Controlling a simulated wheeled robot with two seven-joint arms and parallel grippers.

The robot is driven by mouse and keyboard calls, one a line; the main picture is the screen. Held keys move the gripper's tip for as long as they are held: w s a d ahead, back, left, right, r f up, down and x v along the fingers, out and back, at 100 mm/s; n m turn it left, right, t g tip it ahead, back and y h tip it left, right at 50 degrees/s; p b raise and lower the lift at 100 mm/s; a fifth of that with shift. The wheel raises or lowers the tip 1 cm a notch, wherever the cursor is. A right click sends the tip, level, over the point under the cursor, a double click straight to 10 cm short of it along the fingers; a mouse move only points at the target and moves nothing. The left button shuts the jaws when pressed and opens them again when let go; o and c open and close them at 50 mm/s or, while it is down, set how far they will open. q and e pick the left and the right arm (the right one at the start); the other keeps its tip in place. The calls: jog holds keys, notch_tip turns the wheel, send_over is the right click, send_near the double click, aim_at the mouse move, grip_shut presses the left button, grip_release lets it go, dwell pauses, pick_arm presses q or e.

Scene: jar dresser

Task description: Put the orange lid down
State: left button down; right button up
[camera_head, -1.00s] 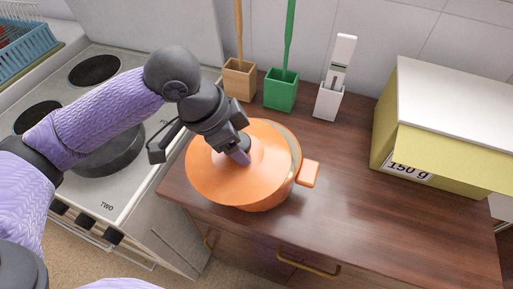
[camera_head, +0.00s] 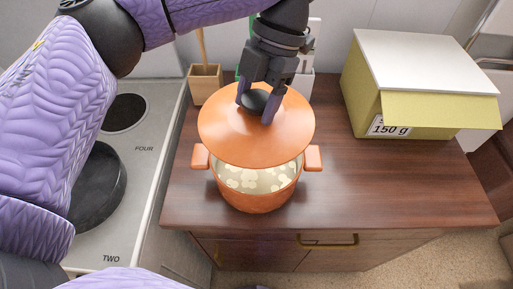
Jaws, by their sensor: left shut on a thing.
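The orange lid (camera_head: 225,128) has a dark knob (camera_head: 256,101), and my left gripper (camera_head: 256,108) is shut on that knob from above. The lid is above the far part of the orange pot (camera_head: 256,199), so the pot's near part is open. Pale round pieces (camera_head: 258,180) show inside the pot. Whether the lid touches the pot's far rim is hidden. The pot stands upright on the wooden dresser top (camera_head: 390,190), with a handle on each side. My right gripper is not in view.
The dresser top is clear to the right of the pot. A yellow box (camera_head: 425,109) with a white top stands at the back right. A wooden holder (camera_head: 204,85) stands behind the pot, with other holders partly hidden by my arm. The stove (camera_head: 143,170) is on the left.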

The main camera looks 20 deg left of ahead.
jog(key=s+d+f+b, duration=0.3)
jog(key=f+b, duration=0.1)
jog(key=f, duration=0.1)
pick_arm(q)
notch_tip(320, 180, down, 10)
jog(key=shift+r, duration=0.25)
grip_release()
jog(key=p+v, duration=0.5)
jog(key=v, duration=0.6)
jog(key=shift+r, duration=0.3)
jog(key=shift+w+d+r+p, duration=0.1)
jog(key=shift+w+r+p, duration=0.15)
jog(key=shift+p, duration=0.2)
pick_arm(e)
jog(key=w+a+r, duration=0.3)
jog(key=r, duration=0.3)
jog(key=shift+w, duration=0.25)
